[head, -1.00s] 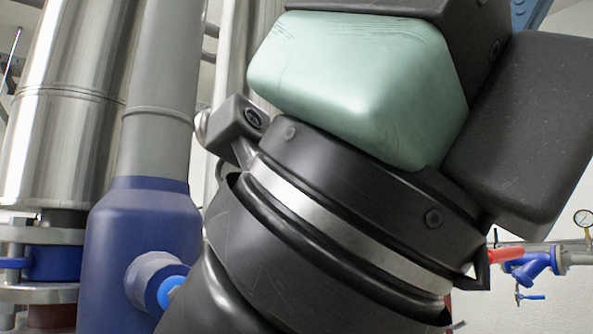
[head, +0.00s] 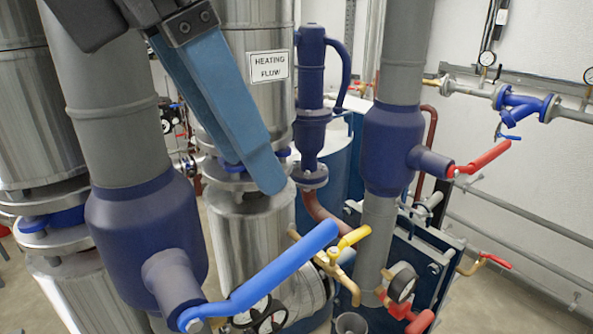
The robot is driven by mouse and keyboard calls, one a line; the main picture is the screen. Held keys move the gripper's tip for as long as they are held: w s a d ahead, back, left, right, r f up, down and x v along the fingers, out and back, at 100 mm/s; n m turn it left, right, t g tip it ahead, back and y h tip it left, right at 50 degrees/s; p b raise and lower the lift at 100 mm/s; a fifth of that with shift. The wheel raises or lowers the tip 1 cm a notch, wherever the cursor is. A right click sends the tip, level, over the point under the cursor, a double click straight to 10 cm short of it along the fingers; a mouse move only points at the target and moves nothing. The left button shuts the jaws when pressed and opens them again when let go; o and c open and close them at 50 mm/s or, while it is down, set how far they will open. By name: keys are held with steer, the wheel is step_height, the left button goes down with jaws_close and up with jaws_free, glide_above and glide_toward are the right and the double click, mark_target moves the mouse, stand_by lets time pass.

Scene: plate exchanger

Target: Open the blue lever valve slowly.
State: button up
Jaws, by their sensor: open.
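The blue lever (head: 270,272) slants up to the right from its pivot at the lower left. It joins a stub on a dark blue valve body (head: 148,238), which sits on a thick grey pipe. My gripper (head: 266,187) reaches down from the upper left, with long blue fingers on a dark mount. Its fingers largely overlap in this view, so the gap between them is hard to see. The fingertips appear above the lever's middle, with a visible space between, and hold nothing. How far they are from the lever in depth is unclear.
A yellow handle (head: 353,237) is close to the lever's free end. A second blue valve with a red lever (head: 482,160) stands to the right. Steel columns and a "HEATING FLOW" sign (head: 268,67) are behind.

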mark_target(294, 247)
steer(key=p+x, duration=0.1)
steer(key=x, duration=0.5)
steer(key=p+x, duration=0.1)
steer(key=x, duration=0.6)
steer(key=shift+a+p, duration=0.25)
steer(key=shift+p, duration=0.1)
jaws_close()
stand_by(0.9)
